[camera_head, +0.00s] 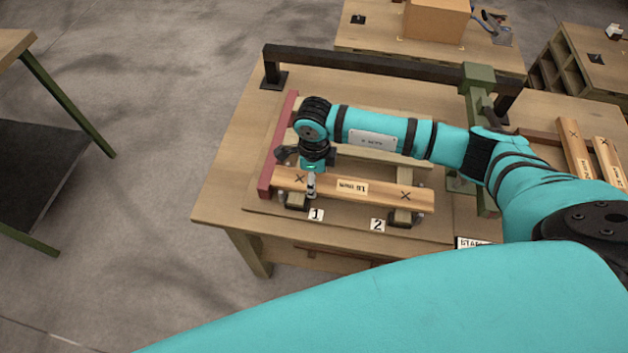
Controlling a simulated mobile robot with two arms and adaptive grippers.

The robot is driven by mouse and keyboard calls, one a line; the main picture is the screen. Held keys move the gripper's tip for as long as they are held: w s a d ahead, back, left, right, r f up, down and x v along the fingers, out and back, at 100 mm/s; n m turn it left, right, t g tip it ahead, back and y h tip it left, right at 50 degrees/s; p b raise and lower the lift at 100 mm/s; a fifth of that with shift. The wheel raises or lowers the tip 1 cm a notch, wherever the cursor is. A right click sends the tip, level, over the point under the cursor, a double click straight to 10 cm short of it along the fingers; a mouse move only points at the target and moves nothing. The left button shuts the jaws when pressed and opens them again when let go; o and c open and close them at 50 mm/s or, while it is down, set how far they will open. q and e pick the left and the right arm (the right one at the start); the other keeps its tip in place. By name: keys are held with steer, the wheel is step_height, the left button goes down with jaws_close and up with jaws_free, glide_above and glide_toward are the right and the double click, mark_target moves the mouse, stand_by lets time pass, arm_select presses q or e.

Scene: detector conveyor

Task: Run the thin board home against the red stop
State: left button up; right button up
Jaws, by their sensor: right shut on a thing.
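The thin board (378,192) is light wood with a label and two X marks. It lies across two supports marked 1 (296,200) and 2 (404,217). My left gripper is not in view.
A dark beam frame (380,65) with a green post (477,90) spans the back of the wooden table (225,190). Two more boards (575,150) with X marks lie at the right. A cardboard box (437,20) stands on a table behind.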

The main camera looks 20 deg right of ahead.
steer(key=shift+a, duration=0.2)
steer(key=o, duration=1.4)
steer(key=shift+w, duration=0.15)
steer(key=shift+c, duration=0.2)
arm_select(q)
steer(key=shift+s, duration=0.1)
arm_select(e)
steer(key=shift+d+r, duration=0.1)
step_height(320, 180, up, 12)
